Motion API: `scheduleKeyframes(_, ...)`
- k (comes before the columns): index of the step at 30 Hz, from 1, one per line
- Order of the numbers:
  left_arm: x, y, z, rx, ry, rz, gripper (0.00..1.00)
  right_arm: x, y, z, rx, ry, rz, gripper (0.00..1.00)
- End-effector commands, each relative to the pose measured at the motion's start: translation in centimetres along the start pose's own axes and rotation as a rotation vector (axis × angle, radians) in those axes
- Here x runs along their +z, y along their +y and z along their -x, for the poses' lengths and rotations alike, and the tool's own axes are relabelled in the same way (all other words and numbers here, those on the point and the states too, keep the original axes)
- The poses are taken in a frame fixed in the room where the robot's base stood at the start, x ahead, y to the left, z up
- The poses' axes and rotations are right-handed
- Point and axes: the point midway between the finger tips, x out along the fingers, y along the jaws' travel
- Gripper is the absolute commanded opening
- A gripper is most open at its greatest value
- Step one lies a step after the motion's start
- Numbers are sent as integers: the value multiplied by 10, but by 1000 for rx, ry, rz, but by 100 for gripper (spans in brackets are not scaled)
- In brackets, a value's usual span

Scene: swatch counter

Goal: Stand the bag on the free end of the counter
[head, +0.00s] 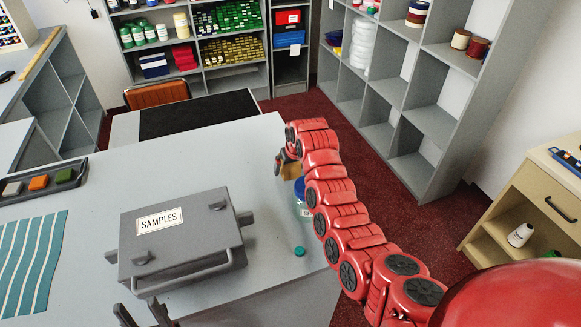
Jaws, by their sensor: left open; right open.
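No whole bag is plain to see in the head view. A small tan patch (291,171) shows beside my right gripper, mostly hidden by the red arm; I cannot tell whether it is the bag. My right gripper (280,163) is open near the counter's right edge, its fingers partly hidden by its own wrist. My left gripper (142,313) is open at the bottom edge, just in front of the grey case, with only its dark fingertips in view. The grey counter (85,182) has bare surface behind the case.
A grey case labelled SAMPLES (182,240) lies mid-counter. A blue-lidded jar (302,200) stands partly behind my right arm, with a teal cap (299,251) nearby. A swatch tray (40,183) and teal strips (32,260) lie left. Shelves (408,88) stand beyond.

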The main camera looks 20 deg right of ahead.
Motion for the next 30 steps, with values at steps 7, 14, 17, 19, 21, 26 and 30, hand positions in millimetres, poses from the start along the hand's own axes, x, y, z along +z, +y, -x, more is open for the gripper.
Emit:
scheduleKeyframes(7,1,0,5,0,0,0,50,-1,0,13,0,2,1,100)
scheduleKeyframes(14,4,1,22,0,0,0,50,-2,0,53,1,7,0,100)
scheduleKeyframes(17,5,1,28,0,0,0,50,-2,0,79,1,6,0,100)
scheduleKeyframes(19,4,1,26,0,0,0,50,-3,1,99,-1,6,-3,100)
scheduleKeyframes(21,2,1,15,0,0,0,50,-2,0,107,-3,-1,-2,100)
scheduleKeyframes(26,1,0,8,0,0,0,50,-2,0,117,-2,-2,-2,100)
scheduleKeyframes(30,1,0,5,0,0,0,50,-1,1,122,-1,-1,-2,100)
